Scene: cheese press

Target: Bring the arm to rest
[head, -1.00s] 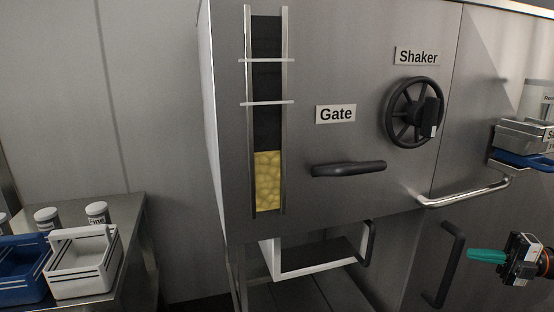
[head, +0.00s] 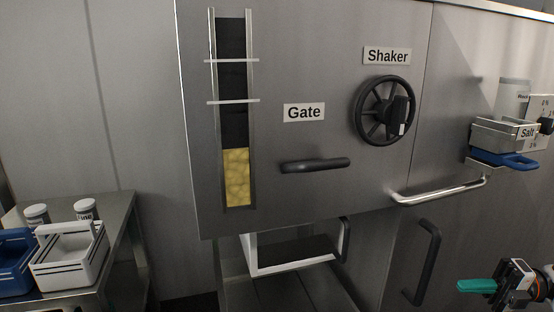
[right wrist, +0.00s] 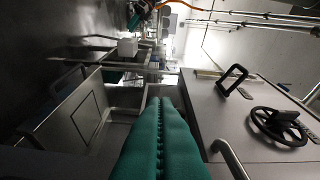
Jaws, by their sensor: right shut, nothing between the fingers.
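My right gripper (head: 478,286) is at the lower right of the head view, in front of the steel machine's lower door. Its green fingers are shut together and hold nothing. In the right wrist view the fingers (right wrist: 160,140) lie side by side with nothing between them. My left gripper is not in view.
The steel machine carries a Gate handle (head: 315,165), a Shaker wheel (head: 385,110), a sight window (head: 235,178) with yellow curds and a bent rail (head: 440,194). A Salt bin (head: 504,134) sits at right. White (head: 70,264) and blue (head: 14,268) baskets stand on the left table.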

